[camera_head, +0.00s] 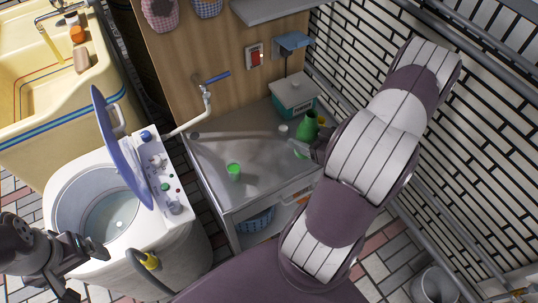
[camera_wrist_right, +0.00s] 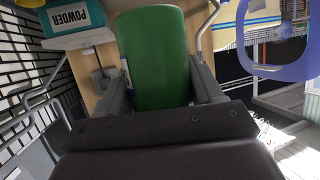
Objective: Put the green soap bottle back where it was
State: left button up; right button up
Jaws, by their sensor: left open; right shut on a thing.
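The green soap bottle (camera_head: 307,127) is at the back right of the metal counter in the head view. My right gripper (camera_head: 308,149) is shut on it from the near right side. In the right wrist view the green bottle (camera_wrist_right: 152,60) fills the space between the two fingers of my right gripper (camera_wrist_right: 155,92). I cannot tell whether its base touches the counter. My right forearm hides part of the counter beside it. My left gripper (camera_head: 92,250) is open and empty, in front of the washing machine.
The metal counter (camera_head: 210,158) holds a green cup (camera_head: 234,170), a small white item (camera_head: 283,128) and a powder box (camera_head: 293,98). The box also shows in the right wrist view (camera_wrist_right: 75,20). A washing machine (camera_head: 165,225) with its blue lid up stands left.

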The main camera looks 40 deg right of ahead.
jog(key=shift+a+f, duration=0.1)
jog(key=shift+a, duration=0.2)
jog(key=x, duration=0.4)
jog(key=s+a+f+x, duration=0.1)
jog(key=x, duration=0.4)
jog(key=f+x, duration=0.1)
jog(key=x, duration=0.3)
jog(key=shift+a+f+b, duration=0.25)
jog(key=shift+a+b, duration=0.1)
jog(key=shift+b, duration=0.05)
jog(key=shift+f, duration=1.8)
jog(key=shift+f+b, duration=0.1)
jog(key=shift+b, duration=0.2)
jog(key=o, duration=1.3)
jog(key=shift+c, duration=0.2)
